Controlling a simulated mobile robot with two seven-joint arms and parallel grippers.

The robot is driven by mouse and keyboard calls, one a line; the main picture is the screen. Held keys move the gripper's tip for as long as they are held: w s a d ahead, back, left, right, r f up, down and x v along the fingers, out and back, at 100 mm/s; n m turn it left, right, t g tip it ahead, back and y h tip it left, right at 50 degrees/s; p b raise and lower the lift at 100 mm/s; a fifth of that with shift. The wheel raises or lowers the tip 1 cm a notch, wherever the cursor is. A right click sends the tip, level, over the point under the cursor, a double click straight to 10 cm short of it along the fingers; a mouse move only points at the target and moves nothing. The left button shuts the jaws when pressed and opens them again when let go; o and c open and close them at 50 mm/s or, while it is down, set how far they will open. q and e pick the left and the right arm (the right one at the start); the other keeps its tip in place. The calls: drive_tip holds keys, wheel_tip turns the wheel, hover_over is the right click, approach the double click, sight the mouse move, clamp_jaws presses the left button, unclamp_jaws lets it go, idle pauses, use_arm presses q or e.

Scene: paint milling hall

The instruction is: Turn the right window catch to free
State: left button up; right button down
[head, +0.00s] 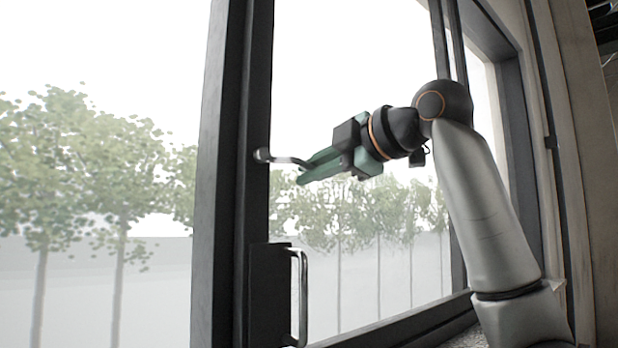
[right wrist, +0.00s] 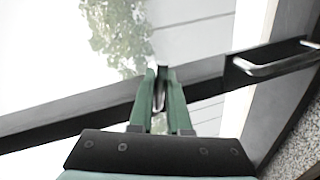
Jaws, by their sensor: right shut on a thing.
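The right window catch (head: 284,160) is a small curved metal lever on a round pivot, set on the dark upright frame (head: 229,180) of the window. In the head view it points to the right from its pivot, nearly level. My right gripper (head: 303,172) comes in from the right, its green fingers shut on the free end of the catch. In the right wrist view the catch (right wrist: 159,92) shows between the two fingers. Its far part is partly hidden by them. My left gripper is in neither view.
A metal pull handle (head: 302,295) on a dark plate (head: 268,293) sits below the catch on the same upright. The window's dark bottom rail (head: 400,325) and right-hand frame (head: 520,150) lie near my right arm. Trees and a pale wall stand outside behind the glass.

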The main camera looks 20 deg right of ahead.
drive_tip(key=shift+r+n, duration=0.45)
drive_tip(key=shift+n, duration=0.15)
drive_tip(key=c, duration=0.9)
unclamp_jaws()
drive_tip(key=shift+o, duration=0.2)
drive_tip(key=b+v, duration=0.2)
drive_tip(key=v, duration=1)
drive_tip(key=shift+s, duration=0.3)
drive_tip(key=shift+r, duration=0.15)
